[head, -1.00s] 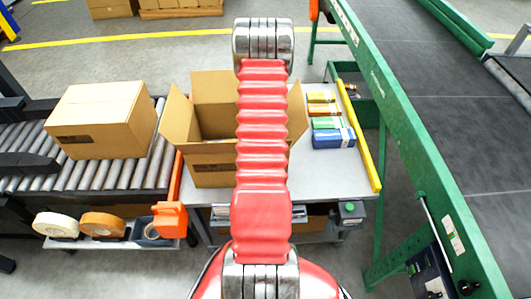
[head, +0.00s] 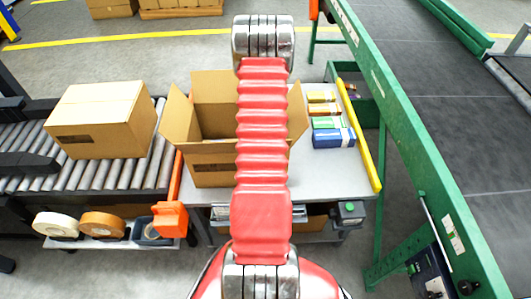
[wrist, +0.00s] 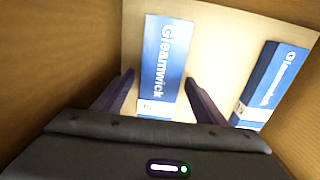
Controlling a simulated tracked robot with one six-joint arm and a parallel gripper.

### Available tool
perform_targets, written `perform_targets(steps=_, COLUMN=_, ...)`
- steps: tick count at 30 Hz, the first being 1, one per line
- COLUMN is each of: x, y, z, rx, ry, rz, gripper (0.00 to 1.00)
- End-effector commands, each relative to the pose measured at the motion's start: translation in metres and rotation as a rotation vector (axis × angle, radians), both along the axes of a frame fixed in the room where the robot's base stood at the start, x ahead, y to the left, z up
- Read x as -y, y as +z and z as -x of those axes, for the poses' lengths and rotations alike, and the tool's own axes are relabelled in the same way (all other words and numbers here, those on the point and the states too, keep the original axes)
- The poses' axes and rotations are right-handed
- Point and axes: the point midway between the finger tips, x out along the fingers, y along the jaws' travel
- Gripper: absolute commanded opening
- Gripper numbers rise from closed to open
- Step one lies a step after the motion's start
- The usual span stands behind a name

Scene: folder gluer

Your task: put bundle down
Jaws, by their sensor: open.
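A blue bundle (wrist: 163,60) with a white band and "Gleamwick" lettering lies on the floor of the open carton in the wrist view. My gripper (wrist: 160,78) is open, with one finger on each side of this bundle and visible gaps between. A second blue bundle (wrist: 272,84) lies apart to the right, near the carton wall. In the head view the open carton (head: 212,165) stands on the grey table with its flaps spread. My arm covers part of it and hides my gripper and the bundles inside.
Several coloured bundles (head: 333,138) lie on the grey table (head: 330,182) right of the carton, beside a yellow rail (head: 360,135). A closed carton (head: 100,118) sits on the roller conveyor at left. A green-framed belt conveyor (head: 450,110) runs along the right.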

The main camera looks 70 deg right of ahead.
Motion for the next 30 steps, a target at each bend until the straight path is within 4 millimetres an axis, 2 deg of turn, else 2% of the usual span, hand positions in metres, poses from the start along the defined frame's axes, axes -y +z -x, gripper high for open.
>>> perform_targets(steps=18, x=0.001, y=0.093, z=0.000, rx=0.002, ry=0.000, rz=0.004, gripper=0.65)
perform_targets(steps=24, x=0.000, y=0.109, z=0.000, rx=0.001, ry=-0.001, rz=0.002, gripper=0.65)
perform_targets(steps=30, x=0.000, y=0.110, z=0.000, rx=0.000, ry=-0.001, rz=0.001, gripper=0.65)
